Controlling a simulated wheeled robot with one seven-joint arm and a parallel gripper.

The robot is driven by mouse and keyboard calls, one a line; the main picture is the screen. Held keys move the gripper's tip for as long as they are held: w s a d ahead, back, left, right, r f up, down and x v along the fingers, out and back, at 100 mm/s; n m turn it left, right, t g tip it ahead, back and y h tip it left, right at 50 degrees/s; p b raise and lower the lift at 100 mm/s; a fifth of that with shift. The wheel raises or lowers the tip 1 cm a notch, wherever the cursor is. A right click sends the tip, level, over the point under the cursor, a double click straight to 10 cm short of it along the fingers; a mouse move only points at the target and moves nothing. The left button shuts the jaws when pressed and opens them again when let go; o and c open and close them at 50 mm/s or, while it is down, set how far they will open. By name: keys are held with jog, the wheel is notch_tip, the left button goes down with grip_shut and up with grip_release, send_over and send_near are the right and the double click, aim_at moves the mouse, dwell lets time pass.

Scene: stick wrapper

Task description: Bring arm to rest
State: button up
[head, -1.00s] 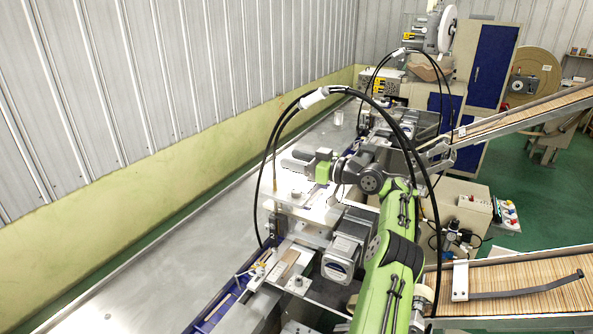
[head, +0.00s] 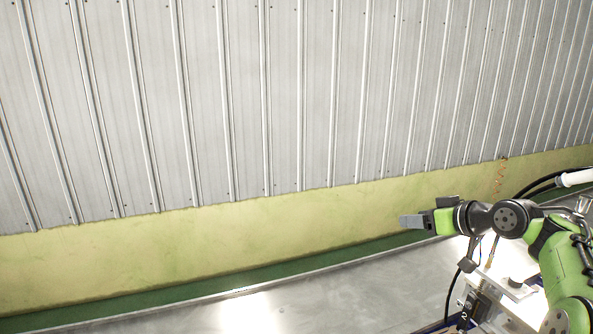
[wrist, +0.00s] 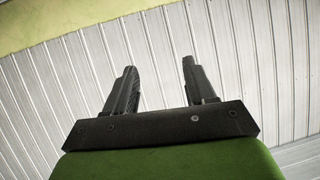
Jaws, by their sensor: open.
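My gripper (head: 412,221) is at the right of the head view, on the end of my green and dark grey arm, which comes in from the right edge. It points left, above the metal table (head: 335,290). In the wrist view my gripper (wrist: 160,82) shows two black fingers standing apart with nothing between them. Only the wall shows behind the fingers.
A corrugated metal wall (head: 250,100) with a yellow-green lower band (head: 230,240) runs along the back. Part of a machine (head: 500,290) with black cables stands at the lower right, beside my arm. The table's left and middle are bare.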

jog(key=s+a+f+m+g+h+b, duration=0.1)
jog(key=s+a+f+g+h, duration=0.2)
jog(key=s+a, duration=1.2)
jog(key=s+f+m+g, duration=0.1)
jog(key=s+f, duration=0.2)
jog(key=s, duration=0.4)
jog(key=s+a+f+m+g+h+b, duration=0.1)
jog(key=s+f, duration=0.3)
jog(key=s, duration=0.4)
jog(key=s+f+g+h, duration=0.1)
jog(key=s+f, duration=0.2)
jog(key=s, duration=0.4)
jog(key=shift+s+a+f+m, duration=0.15)
jog(key=shift+a+m, duration=0.15)
jog(key=shift+m, duration=0.1)
